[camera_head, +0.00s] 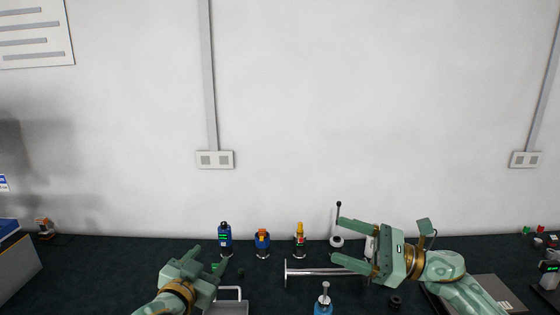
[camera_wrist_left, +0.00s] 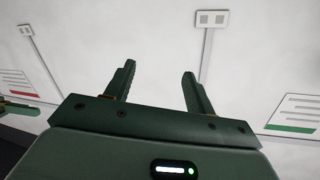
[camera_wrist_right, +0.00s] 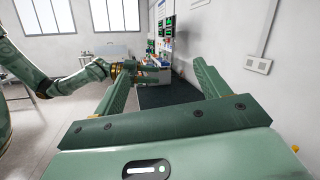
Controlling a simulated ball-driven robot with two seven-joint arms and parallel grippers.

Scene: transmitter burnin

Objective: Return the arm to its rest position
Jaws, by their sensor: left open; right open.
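In the head view my left gripper (camera_head: 209,260) is low at the left of centre, above the dark bench. Its two fingers are apart and I see nothing between them. The left wrist view shows its fingers (camera_wrist_left: 159,70) spread against the bare wall. My right gripper (camera_head: 339,240) is right of centre, fingers pointing left, above the bench. The right wrist view shows its fingers (camera_wrist_right: 162,66) wide apart and empty. Beyond them my left arm reaches across.
Along the back of the dark bench (camera_head: 100,262) stand a blue device (camera_head: 225,238), a blue-and-orange one (camera_head: 262,240) and a yellow-and-red one (camera_head: 299,238).

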